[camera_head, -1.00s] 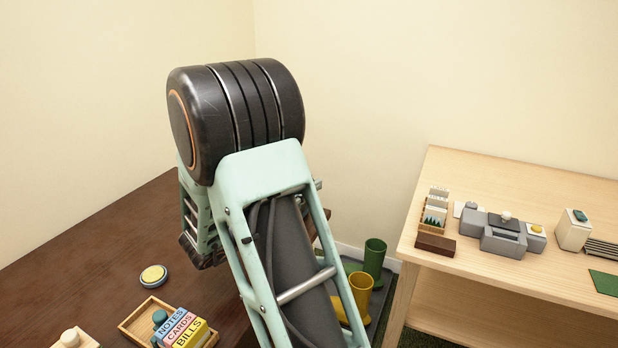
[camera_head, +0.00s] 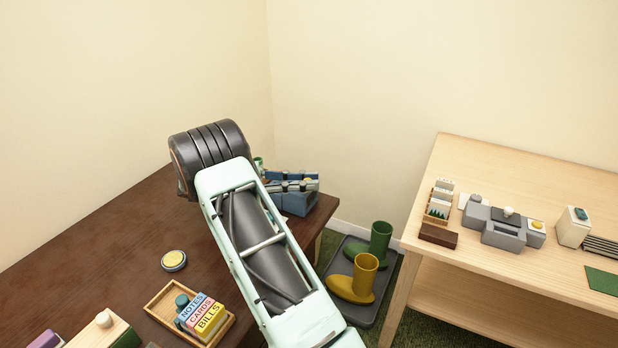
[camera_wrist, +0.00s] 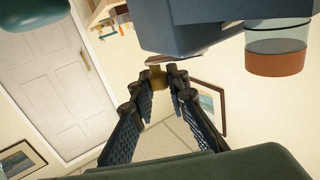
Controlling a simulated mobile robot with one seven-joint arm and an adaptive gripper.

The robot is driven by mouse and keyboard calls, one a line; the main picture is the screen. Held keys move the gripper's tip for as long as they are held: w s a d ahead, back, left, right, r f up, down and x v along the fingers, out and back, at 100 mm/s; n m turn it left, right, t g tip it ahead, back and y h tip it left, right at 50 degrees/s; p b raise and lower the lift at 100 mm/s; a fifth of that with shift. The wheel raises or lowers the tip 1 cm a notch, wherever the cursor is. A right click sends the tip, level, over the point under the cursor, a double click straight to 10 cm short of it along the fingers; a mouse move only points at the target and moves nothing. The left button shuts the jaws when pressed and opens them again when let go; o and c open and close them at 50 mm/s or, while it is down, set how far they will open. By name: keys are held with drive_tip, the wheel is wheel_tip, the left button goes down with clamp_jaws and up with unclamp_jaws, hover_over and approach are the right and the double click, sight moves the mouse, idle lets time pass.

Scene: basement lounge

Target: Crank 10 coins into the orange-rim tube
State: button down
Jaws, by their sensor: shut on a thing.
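The blue coin machine (camera_head: 296,200) stands at the far right end of the dark table, partly hidden by my arm. In the wrist view, the machine (camera_wrist: 185,25) fills the top, appearing upside down. The clear tube with an orange rim (camera_wrist: 277,62) shows beside it at the upper right. My gripper (camera_wrist: 158,75) is shut on a small brass-brown knob (camera_wrist: 156,80), which looks like the crank handle. Its join to the machine is hidden. My gripper's fingers are hidden by the arm in the head view. The coins cannot be made out.
A wooden tray (camera_head: 156,305) with a NOTES, CARDS, BILLS block (camera_head: 203,315) and a round yellow-blue disc (camera_head: 174,261) lie on the dark table (camera_head: 100,262). Boots (camera_head: 366,275) stand on a floor tray. A light table (camera_head: 540,185) with small items is at the right.

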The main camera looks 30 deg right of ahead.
drive_tip(key=shift+a+r+m+g+y, duration=0.1)
drive_tip(key=shift+m+g+y, duration=0.2)
drive_tip(key=shift+m+g, duration=0.2)
drive_tip(key=c, duration=1.9)
unclamp_jaws()
drive_tip(key=shift+v, duration=3.75)
